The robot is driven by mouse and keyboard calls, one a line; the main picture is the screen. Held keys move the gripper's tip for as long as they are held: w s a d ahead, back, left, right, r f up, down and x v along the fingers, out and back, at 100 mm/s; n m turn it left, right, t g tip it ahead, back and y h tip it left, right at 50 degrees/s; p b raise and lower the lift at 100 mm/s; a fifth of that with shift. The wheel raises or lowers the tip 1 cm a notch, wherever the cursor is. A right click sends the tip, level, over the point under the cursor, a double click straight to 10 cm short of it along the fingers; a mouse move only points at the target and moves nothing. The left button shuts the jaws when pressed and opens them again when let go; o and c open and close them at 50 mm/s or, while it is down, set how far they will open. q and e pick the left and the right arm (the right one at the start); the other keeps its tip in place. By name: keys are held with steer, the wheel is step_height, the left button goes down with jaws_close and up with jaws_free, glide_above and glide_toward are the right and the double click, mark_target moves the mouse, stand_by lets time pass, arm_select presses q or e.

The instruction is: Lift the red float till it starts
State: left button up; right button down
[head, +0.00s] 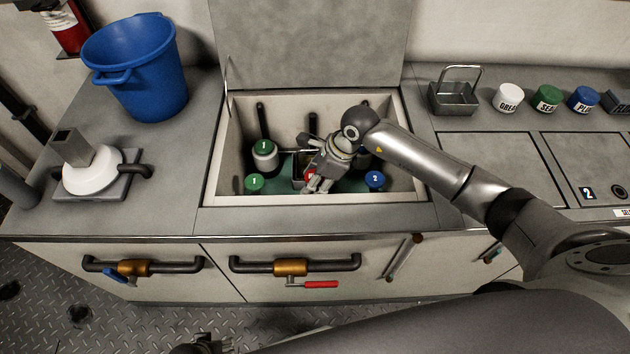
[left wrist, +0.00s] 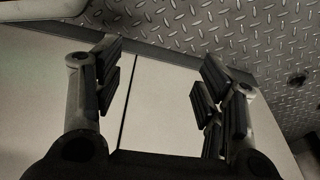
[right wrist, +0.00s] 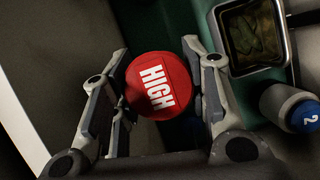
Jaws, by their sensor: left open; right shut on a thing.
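The red float (right wrist: 158,86) has a round red top with the word HIGH in white. In the right wrist view it sits between the fingers of my right gripper (right wrist: 157,100), which is shut on it. In the head view my right gripper (head: 318,184) is down inside the open chiller well and covers most of the red float (head: 310,176). My left gripper (left wrist: 160,95) is open and empty in the left wrist view, in front of pale cabinet panels. In the head view it shows only in part at the bottom edge (head: 205,345).
In the well (head: 213,165) stand green caps marked 1 (head: 254,182) and a blue cap marked 2 (head: 375,180). A blue bucket (head: 140,75) stands left. A wire-handled basket (head: 453,97) and labelled caps stand right. The raised lid (head: 310,45) is behind.

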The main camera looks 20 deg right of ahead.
step_height(320, 180, up, 3)
steer(key=shift+f+p, duration=0.2)
steer(key=shift+p, duration=0.45)
arm_select(q)
steer(key=s+f, duration=0.1)
steer(key=f, duration=0.1)
steer(key=s+f, duration=0.2)
steer(key=shift+s+a+f, duration=0.15)
steer(key=shift+a+f, duration=0.05)
arm_select(e)
steer(key=shift+w+r, duration=0.1)
steer(key=c, duration=1.2)
jaws_free()
steer(key=shift+r, duration=0.1)
steer(key=shift+o, duration=0.2)
steer(key=v, duration=1.2)
